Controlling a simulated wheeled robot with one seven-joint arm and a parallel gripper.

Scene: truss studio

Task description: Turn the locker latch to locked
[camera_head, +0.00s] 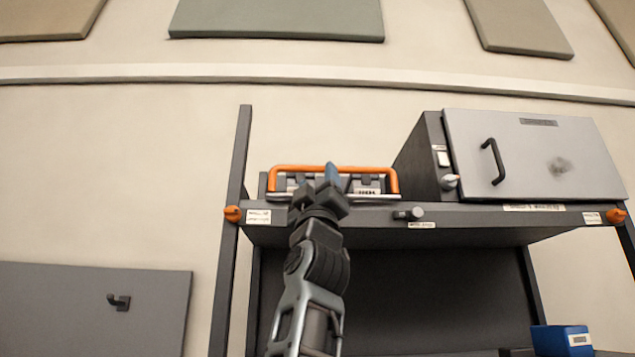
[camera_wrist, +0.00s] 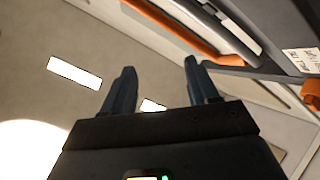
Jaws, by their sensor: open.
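A grey locker (camera_head: 535,160) with a dark bar handle (camera_head: 493,161) stands on the right of the shelf, its door apparently shut. A small pale-tipped knob (camera_head: 450,181) sits on its front frame left of the door. My gripper (camera_head: 325,183) is raised in front of the shelf, left of both knobs. In the wrist view my gripper (camera_wrist: 158,82) has two separated fingers with nothing between them.
An orange-framed unit (camera_head: 285,169) sits on the shelf (camera_head: 500,218) behind my gripper. Orange clamps (camera_head: 233,214) mark the uprights. A blue box (camera_head: 562,341) is lower right. A grey wall panel with a hook (camera_head: 119,302) is lower left. Open space lies left of the rack.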

